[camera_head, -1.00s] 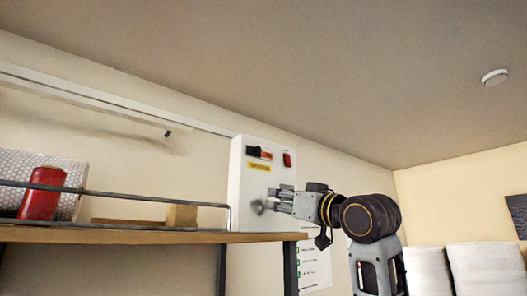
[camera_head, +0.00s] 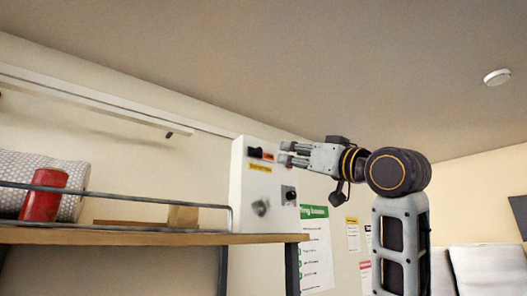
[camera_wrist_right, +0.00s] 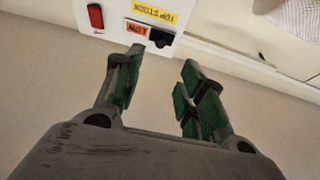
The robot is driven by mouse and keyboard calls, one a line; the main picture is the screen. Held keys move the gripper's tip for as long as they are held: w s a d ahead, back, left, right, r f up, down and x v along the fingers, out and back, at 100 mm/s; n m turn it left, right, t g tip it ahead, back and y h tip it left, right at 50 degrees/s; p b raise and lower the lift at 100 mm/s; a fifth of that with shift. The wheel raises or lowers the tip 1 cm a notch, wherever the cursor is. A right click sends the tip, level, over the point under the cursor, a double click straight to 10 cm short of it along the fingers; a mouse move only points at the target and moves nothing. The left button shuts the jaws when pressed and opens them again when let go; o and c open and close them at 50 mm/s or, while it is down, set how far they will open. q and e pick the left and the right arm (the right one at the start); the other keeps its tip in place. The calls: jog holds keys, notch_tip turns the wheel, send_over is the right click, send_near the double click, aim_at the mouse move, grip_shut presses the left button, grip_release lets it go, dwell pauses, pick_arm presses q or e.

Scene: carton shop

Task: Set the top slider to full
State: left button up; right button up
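The top slider (camera_head: 254,152) is a black knob in a slot on the upper front of a white control box (camera_head: 238,190). An orange label (camera_head: 268,156), reading LOW in the wrist view, sits beside the knob, and a yellow label (camera_head: 260,168) lies below it. My right gripper (camera_head: 284,153) is at slider height, right of the knob and apart from it. In the right wrist view the picture is turned over: the slider knob (camera_wrist_right: 160,38) shows beyond the open, empty fingers (camera_wrist_right: 161,65). My left gripper is out of view.
A red switch (camera_wrist_right: 96,17) is on the box beside the slider; the gripper covers it in the head view. A round grey knob (camera_head: 261,207) and a small switch plate (camera_head: 289,195) sit lower. A railed shelf (camera_head: 150,238) with a red can (camera_head: 42,196) stands left.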

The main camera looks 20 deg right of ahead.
aim_at(260, 151)
jog(key=shift+p+x, duration=2.65)
jog(key=shift+x, duration=4.25)
jog(key=shift+s, duration=0.1)
jog(key=shift+c, duration=0.4)
grip_shut()
